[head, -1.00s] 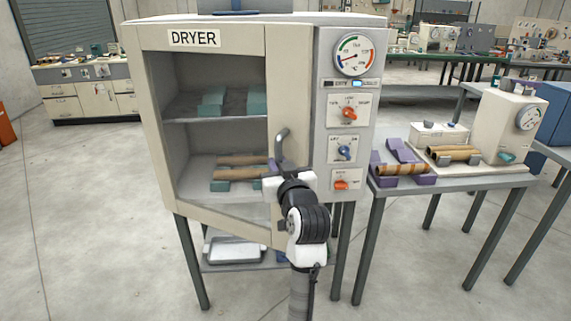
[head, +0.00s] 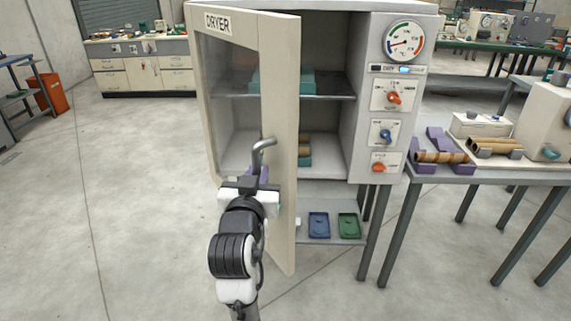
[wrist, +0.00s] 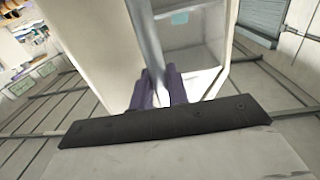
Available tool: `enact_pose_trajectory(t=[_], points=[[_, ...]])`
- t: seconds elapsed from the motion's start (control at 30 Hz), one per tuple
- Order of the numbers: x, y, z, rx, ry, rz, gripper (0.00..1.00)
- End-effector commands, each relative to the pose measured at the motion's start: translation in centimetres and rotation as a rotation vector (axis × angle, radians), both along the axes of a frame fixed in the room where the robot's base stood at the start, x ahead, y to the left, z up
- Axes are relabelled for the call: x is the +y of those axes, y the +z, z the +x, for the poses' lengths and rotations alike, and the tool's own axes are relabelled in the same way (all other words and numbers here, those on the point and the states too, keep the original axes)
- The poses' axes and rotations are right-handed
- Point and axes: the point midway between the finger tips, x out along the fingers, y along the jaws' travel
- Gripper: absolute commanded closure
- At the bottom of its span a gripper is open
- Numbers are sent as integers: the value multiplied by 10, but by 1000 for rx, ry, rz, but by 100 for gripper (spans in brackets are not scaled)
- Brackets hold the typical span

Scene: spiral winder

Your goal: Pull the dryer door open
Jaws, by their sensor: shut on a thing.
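The dryer door (head: 279,120) is a beige frame with a window, hinged on the left and standing part-way open, its free edge swung out toward me. Its grey bar handle (head: 263,146) is near the free edge. My gripper (head: 258,178) is shut on the lower part of the handle; in the wrist view the purple fingers (wrist: 158,90) close around the grey bar (wrist: 146,45). The dryer (head: 350,120) body stands behind, with its shelves showing through the gap. The door and my gripper hide part of the interior.
A control panel with a gauge (head: 403,41) and knobs is on the dryer's right. A grey side table (head: 455,172) with tubes stands further right. Blue (head: 318,224) and green (head: 349,225) trays lie on the shelf below. The floor left of the door is clear.

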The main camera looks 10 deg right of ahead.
Motion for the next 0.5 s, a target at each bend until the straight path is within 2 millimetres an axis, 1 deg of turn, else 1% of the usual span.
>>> enact_pose_trajectory(t=[0.03, 0.3, 0.5], points=[[19, 2, -3, -5, -6, -2, 100], [82, 2, -19, -5, -134, -2, 100], [130, 2, -26, -6, -234, -3, 100]])
